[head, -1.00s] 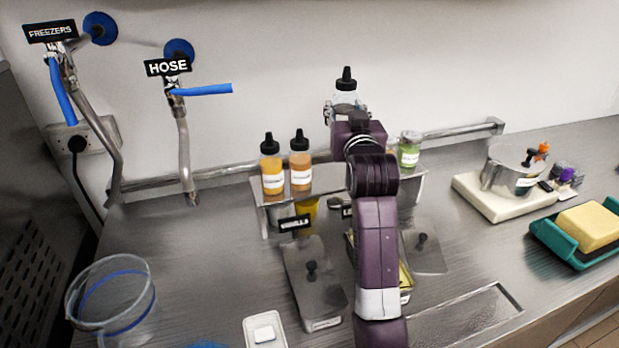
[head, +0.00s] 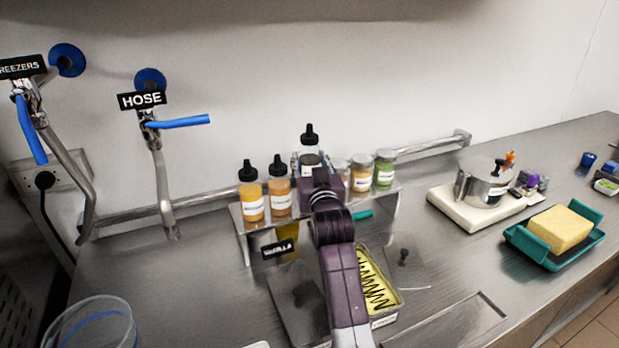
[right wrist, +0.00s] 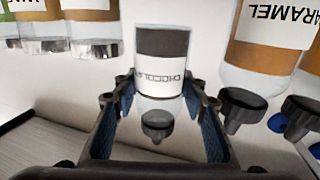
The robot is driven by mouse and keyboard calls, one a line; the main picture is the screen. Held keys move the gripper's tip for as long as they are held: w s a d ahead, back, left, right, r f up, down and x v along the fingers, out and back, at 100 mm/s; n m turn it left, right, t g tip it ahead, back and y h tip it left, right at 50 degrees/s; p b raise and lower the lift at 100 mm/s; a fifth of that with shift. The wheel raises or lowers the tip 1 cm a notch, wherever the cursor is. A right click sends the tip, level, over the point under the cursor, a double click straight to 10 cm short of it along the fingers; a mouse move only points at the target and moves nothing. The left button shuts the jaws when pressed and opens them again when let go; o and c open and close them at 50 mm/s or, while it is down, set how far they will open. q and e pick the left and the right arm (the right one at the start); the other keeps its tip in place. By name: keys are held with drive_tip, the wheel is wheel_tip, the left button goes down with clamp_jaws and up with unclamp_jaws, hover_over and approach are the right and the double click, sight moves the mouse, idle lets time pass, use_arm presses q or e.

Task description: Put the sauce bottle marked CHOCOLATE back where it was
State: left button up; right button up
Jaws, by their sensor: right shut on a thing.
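The CHOCOLATE sauce bottle (head: 309,138), clear with dark sauce and a black nozzle cap, stands upright at the rack. My right gripper (head: 316,170) is shut on it from the front. In the right wrist view, the bottle (right wrist: 161,68) appears upside down between the fingers (right wrist: 158,108), its label reading CHOCOLATE. The bottle rack (head: 245,221) carries two orange sauce bottles left of it and several jars right of it. The CARAMEL bottle (right wrist: 268,45) is close beside it in the wrist view. My gripper hides the bottle's base in the head view, so I cannot tell whether it touches the rack. My left gripper is not in view.
A rail (head: 420,152) runs along the wall behind the rack. An open tray with yellow contents (head: 377,290) and lidded pans lie in front. A metal pot (head: 484,180) on a white board and a teal tray (head: 540,256) with a yellow block stand right.

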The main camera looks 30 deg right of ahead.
wheel_tip(320, 180, down, 5)
drive_tip(key=shift+f, duration=0.25)
drive_tip(key=shift+f, duration=0.15)
drive_tip(key=o, duration=0.9)
